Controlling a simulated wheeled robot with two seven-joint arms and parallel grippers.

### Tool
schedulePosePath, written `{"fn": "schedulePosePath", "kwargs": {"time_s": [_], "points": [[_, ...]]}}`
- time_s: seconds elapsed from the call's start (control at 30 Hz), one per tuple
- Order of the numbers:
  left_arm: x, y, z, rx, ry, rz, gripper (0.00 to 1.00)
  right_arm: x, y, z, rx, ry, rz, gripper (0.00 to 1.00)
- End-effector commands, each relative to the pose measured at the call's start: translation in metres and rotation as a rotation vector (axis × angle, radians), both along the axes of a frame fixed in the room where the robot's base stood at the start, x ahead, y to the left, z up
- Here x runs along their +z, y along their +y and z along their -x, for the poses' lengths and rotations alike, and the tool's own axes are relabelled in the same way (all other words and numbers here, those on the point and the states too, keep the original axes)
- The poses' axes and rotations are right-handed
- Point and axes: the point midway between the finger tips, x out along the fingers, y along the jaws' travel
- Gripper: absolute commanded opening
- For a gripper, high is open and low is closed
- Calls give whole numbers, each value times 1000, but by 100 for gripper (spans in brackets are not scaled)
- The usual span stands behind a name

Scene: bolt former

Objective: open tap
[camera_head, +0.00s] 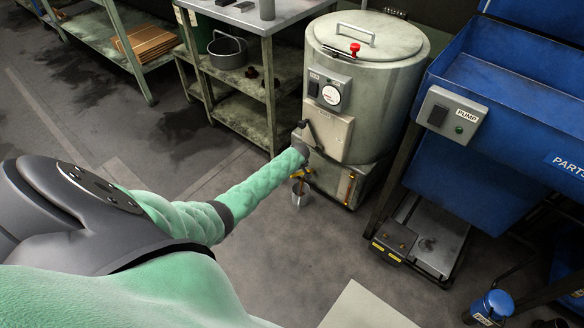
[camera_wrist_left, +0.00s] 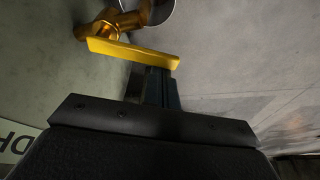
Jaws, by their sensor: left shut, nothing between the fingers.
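The tap is on the lower front of the grey metal tank (camera_head: 368,95). In the head view a small part of the yellow-brass tap (camera_head: 301,174) shows just past the end of my left arm. In the left wrist view its brass body (camera_wrist_left: 113,21) and long yellow lever (camera_wrist_left: 132,53) are clear. My left gripper (camera_wrist_left: 156,72) is shut and empty, with its dark fingertips right at the lever, partly behind it; I cannot tell whether they touch. In the head view the fingers are mostly hidden. My right gripper is not in view.
A small metal cup (camera_head: 300,194) is beneath the tap. A metal shelf table (camera_head: 240,80) stands left of the tank. A blue sink unit (camera_head: 505,85) with a pump box (camera_head: 450,113) stands at the right. The floor in front is mostly free.

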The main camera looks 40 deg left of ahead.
Motion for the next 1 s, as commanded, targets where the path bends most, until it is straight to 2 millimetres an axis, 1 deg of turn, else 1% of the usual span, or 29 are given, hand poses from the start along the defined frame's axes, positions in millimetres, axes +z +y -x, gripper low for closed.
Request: {"fn": "schedulePosePath", "kwargs": {"time_s": [0.17, 0.37, 0.43, 0.67, 1.0], "points": [[2, -5, 3, 58, 1, 2, 0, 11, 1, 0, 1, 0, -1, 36], [4, -14, 8, 197, 2, 3, 0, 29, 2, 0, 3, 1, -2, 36], [-1, -12, 9, 205, 1, -1, 0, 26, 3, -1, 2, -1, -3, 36], [0, -11, 10, 203, 1, -1, 0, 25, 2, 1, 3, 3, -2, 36], [1, -8, 21, 202, 1, -1, 0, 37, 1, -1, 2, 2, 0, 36]]}}
